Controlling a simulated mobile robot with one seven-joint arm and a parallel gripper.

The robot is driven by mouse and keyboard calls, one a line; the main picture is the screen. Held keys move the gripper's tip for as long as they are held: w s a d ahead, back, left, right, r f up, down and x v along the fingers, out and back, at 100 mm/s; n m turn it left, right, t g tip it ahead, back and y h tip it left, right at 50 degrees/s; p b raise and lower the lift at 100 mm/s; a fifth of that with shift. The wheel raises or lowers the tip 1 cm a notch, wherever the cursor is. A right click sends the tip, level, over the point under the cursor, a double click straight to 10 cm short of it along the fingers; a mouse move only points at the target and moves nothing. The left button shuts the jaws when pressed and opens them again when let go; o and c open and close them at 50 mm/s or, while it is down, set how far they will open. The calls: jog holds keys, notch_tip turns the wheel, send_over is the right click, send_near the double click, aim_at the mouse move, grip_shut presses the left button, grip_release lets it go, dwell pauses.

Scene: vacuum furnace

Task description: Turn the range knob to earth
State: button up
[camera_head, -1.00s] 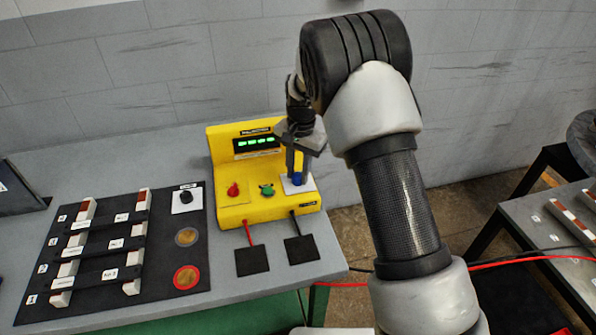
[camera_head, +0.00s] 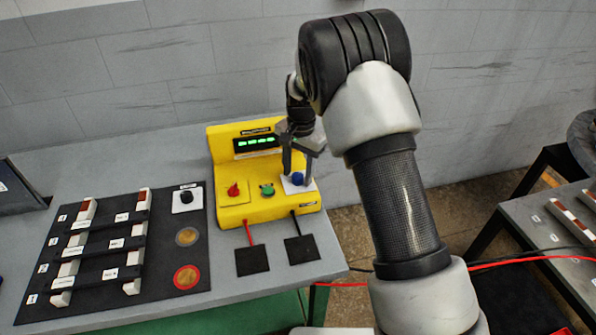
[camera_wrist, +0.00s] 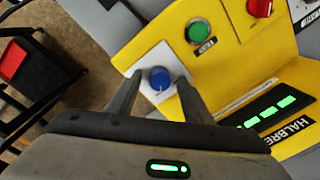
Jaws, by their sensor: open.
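The range knob looks to be the blue knob (camera_head: 298,178) on a white plate (camera_head: 309,187) at the right of the yellow instrument's (camera_head: 228,207) front panel. In the wrist view the blue knob (camera_wrist: 159,78) has a white pointer line, and its plate's markings are too small to read. My gripper (camera_head: 298,170) is over this plate, pointing down. In the wrist view my gripper (camera_wrist: 155,85) has its fingers apart, one on each side of the blue knob, with gaps visible; I cannot tell whether the tips reach its depth.
A red knob (camera_head: 234,189) and a green button (camera_head: 267,189) sit left of the blue knob. A lit green display (camera_head: 256,143) is behind. Red and black leads run to dark pads (camera_head: 252,260) in front. A black board (camera_head: 158,226) with bars lies left.

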aim_at(301, 177)
notch_tip(301, 177, up, 18)
jog(key=shift+s+d+f, duration=0.25)
jog(key=shift+d, duration=0.15)
jog(key=s+d+r+n+t+p, duration=0.2)
jog(key=s+d+r, duration=0.7)
jog(key=s+r, duration=0.4)
jog(key=s+d+n+t+p, duration=0.1)
jog(key=s+d+n, duration=0.1)
jog(key=s, duration=0.7)
jog(key=s+d+f+n+t+p, duration=0.1)
jog(key=s+d, duration=0.3)
jog(key=s, duration=0.5)
jog(key=shift+d+f+n+t+h, duration=0.2)
jog(key=shift+f+n+t+h, duration=0.1)
jog(key=shift+n+t, duration=0.3)
jog(key=shift+a, duration=0.1)
